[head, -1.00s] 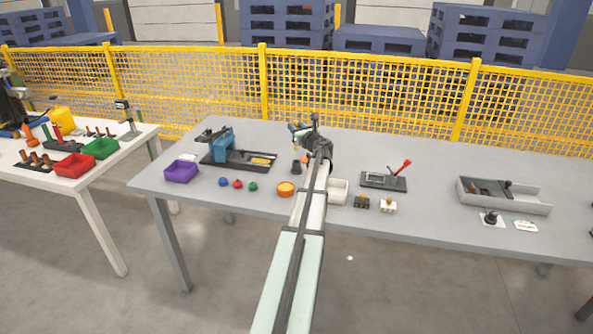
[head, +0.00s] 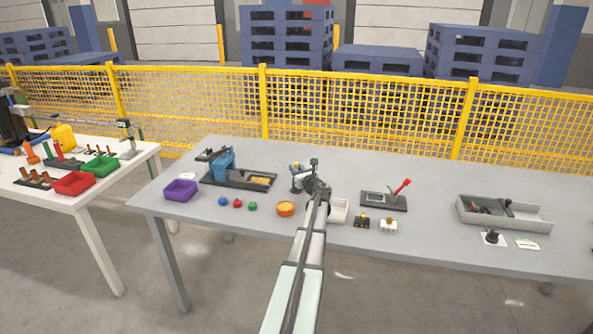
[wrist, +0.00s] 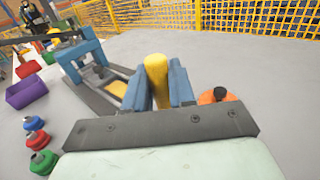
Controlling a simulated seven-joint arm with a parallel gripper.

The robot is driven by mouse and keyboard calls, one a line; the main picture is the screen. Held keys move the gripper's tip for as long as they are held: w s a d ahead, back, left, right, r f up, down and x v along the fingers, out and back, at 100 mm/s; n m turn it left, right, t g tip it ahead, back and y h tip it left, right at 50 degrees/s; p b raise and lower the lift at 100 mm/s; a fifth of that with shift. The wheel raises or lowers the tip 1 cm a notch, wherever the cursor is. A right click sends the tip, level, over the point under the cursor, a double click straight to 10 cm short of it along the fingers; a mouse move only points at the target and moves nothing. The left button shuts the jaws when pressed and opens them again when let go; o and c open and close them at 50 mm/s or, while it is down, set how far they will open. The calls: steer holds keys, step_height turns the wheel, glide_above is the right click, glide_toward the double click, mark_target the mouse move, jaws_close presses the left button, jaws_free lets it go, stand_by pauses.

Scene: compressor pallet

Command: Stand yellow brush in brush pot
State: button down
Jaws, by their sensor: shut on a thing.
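My gripper (wrist: 159,88) has two blue fingers shut on a yellow brush (wrist: 155,68), whose upright rounded yellow part stands up between them in the wrist view. An orange thing with a dark knob-like top (wrist: 218,95) is just right of the fingers in the wrist view, partly hidden by my gripper's body. I cannot tell the brush pot for certain in these frames; my arm and gripper cover part of the table.
A blue press-like fixture on a dark tray (head: 222,165) stands left of my gripper. A purple bin (head: 181,190), small coloured knobs (head: 237,203) and an orange dish (head: 285,208) are nearby. A white box (head: 340,212) is beside my arm. The table's back is clear.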

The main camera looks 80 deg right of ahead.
steer(key=shift+f, duration=0.1)
steer(key=c, duration=0.9)
jaws_free()
steer(key=shift+c, duration=0.2)
steer(key=shift+s+a, duration=0.15)
steer(key=v, duration=1.1)
steer(key=shift+s+a, duration=0.2)
steer(key=shift+w, duration=0.1)
